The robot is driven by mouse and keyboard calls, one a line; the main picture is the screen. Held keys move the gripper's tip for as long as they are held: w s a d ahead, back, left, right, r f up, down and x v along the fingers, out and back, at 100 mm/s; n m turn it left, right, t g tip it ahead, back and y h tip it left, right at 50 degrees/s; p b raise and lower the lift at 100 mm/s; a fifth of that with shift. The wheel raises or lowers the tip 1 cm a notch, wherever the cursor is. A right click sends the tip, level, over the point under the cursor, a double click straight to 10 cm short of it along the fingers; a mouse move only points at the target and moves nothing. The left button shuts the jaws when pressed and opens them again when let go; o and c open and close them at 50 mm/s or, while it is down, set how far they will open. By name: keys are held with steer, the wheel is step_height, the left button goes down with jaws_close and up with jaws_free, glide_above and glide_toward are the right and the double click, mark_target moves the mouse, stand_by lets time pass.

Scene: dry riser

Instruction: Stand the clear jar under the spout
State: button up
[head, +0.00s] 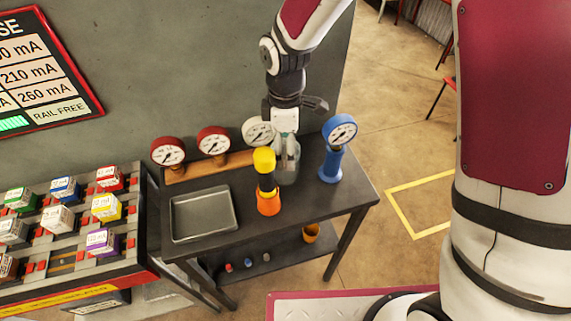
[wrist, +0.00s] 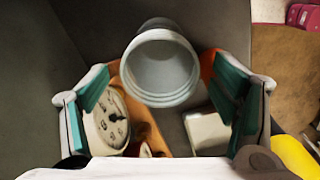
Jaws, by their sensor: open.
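The clear jar (head: 289,168) stands near the back of the dark table, partly hidden by my gripper and by a yellow-topped post. In the wrist view the jar (wrist: 162,68) shows its round open mouth toward the camera, ahead of the space between my fingers. My gripper (head: 285,145) is over the jar from above. In the wrist view my gripper (wrist: 165,110) has its teal-padded fingers wide apart, with visible gaps to the jar. The yellow-topped post with an orange base (head: 268,200) stands just in front of the jar. I cannot tell which part is the spout.
Red gauges (head: 167,151) and a white gauge (head: 258,132) stand along the back; the white one (wrist: 108,122) is close to a finger. A blue gauge (head: 337,158) stands right of the jar. An empty grey tray (head: 236,218) lies left. The table's front right is clear.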

mark_target(285, 154)
steer(key=shift+f, duration=1.8)
steer(key=c, duration=1.4)
steer(key=shift+c, duration=0.2)
steer(key=shift+r, duration=0.15)
